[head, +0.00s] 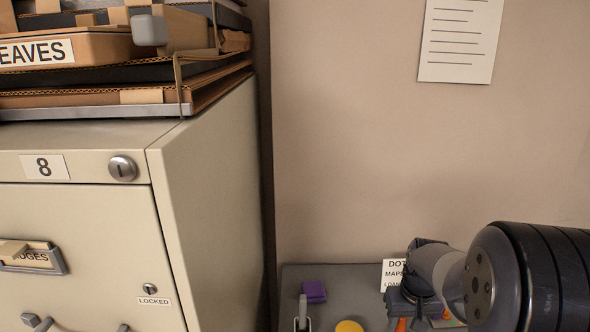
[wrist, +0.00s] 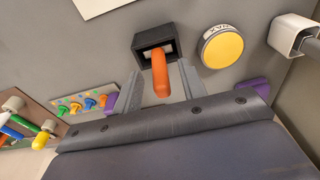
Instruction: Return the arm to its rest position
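My arm (head: 530,278) reaches in from the right edge in the head view, low over a grey surface. In the wrist view my gripper (wrist: 158,88) shows two grey fingers standing apart. An orange handle (wrist: 160,76) rising from a black socket (wrist: 152,40) appears in the gap between them. The fingers do not visibly touch it, and I cannot tell how far it is from them. In the head view the fingertips are hidden or too small to read.
A beige cabinet (head: 214,220) with a loaded tray rack (head: 90,112) stands at left. The grey surface (head: 345,287) holds a purple block (head: 313,292) and a yellow disc (head: 349,326). The wrist view also shows coloured pegs (wrist: 90,103) and a white square holder (wrist: 291,34).

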